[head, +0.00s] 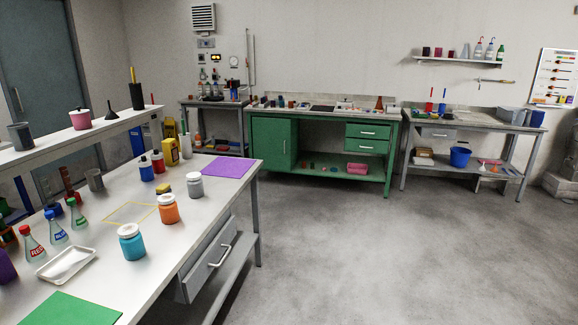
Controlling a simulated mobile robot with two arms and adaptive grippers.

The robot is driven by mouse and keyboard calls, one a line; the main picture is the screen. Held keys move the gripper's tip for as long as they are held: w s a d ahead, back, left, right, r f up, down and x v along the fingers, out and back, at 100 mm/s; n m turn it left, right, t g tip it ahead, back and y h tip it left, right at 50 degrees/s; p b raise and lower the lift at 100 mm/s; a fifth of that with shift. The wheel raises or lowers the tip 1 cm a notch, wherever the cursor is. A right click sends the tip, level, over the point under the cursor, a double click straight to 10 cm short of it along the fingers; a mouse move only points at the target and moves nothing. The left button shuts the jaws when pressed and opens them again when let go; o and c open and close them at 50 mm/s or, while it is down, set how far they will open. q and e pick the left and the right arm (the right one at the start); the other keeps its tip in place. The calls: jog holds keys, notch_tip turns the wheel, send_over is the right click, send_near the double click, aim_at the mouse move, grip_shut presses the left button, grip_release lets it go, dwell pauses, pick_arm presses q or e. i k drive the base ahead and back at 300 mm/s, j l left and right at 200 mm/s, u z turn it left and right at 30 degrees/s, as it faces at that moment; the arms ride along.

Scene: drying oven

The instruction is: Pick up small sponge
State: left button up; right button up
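A small yellow block with a darker side (165,189), which looks like a small sponge, lies on the near white table (100,247). It sits behind the orange jar (169,210) and left of the grey jar (195,186). A larger pink block (357,168), perhaps another sponge, lies on the lower shelf of the green bench (275,147). Neither of my grippers shows in the head view.
The near table also holds a blue jar (132,243), labelled flasks (57,230), a white tray (67,263), a purple mat (229,167) and a green mat (70,309). A drawer handle (220,256) juts from its right side. The grey floor (385,255) to the right is clear.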

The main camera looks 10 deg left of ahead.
aim_at(163, 189)
jog(key=i, duration=0.75)
jog(key=i+u, duration=0.15)
jog(key=i, duration=0.55)
jog(key=i+l, duration=0.2)
jog(key=i, duration=0.55)
jog(key=j+u, duration=0.05)
